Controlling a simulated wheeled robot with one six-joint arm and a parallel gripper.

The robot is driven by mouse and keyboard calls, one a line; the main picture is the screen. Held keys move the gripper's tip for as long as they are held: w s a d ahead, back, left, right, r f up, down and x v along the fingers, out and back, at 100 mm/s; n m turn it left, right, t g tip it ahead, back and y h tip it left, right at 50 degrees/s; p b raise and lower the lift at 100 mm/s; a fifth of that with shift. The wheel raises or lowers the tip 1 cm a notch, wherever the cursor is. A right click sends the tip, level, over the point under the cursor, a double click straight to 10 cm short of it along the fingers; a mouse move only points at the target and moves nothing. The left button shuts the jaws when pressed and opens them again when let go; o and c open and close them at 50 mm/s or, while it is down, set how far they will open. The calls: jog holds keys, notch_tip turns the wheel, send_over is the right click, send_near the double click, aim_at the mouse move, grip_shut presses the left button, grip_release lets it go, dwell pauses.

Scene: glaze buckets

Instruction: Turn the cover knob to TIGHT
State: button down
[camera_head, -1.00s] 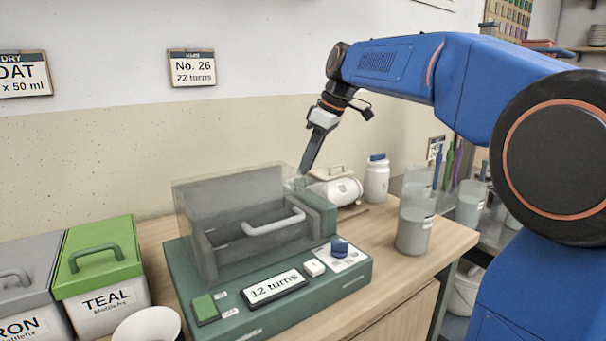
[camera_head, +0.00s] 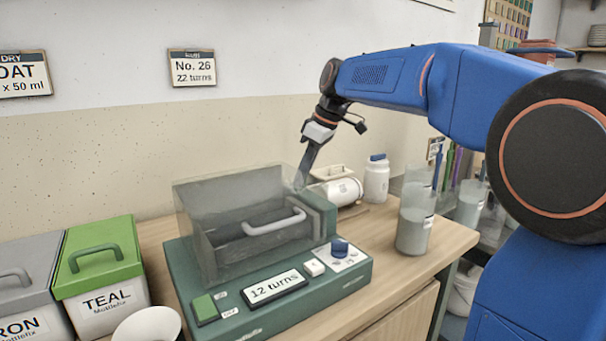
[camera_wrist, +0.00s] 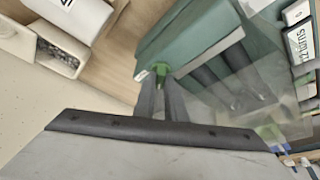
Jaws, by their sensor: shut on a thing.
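The green machine (camera_head: 300,298) stands on the wooden bench, with a clear cover (camera_head: 222,200) over its tray and pale handle. Its display (camera_head: 277,287) reads 12 turns. My gripper (camera_head: 300,183) reaches down to the machine's back right corner. In the wrist view my gripper's fingers (camera_wrist: 160,98) are closed around a small green knob (camera_wrist: 161,71) at the machine's edge. A small white label (camera_wrist: 142,75) lies beside the knob; I cannot read it. The knob is hidden behind the cover and fingers in the head view.
A teal bin (camera_head: 100,268) stands left.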

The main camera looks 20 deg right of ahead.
jog(key=shift+m, duration=0.3)
jog(key=shift+s+a+m+t+h, duration=0.1)
jog(key=shift+m+t+h, duration=0.25)
jog(key=shift+m, duration=0.85)
jog(key=shift+a+m+t+h, duration=0.1)
jog(key=shift+m+t+h, duration=0.25)
jog(key=shift+m, duration=0.85)
jog(key=c, duration=2.1)
grip_release()
jog(key=shift+d, duration=0.1)
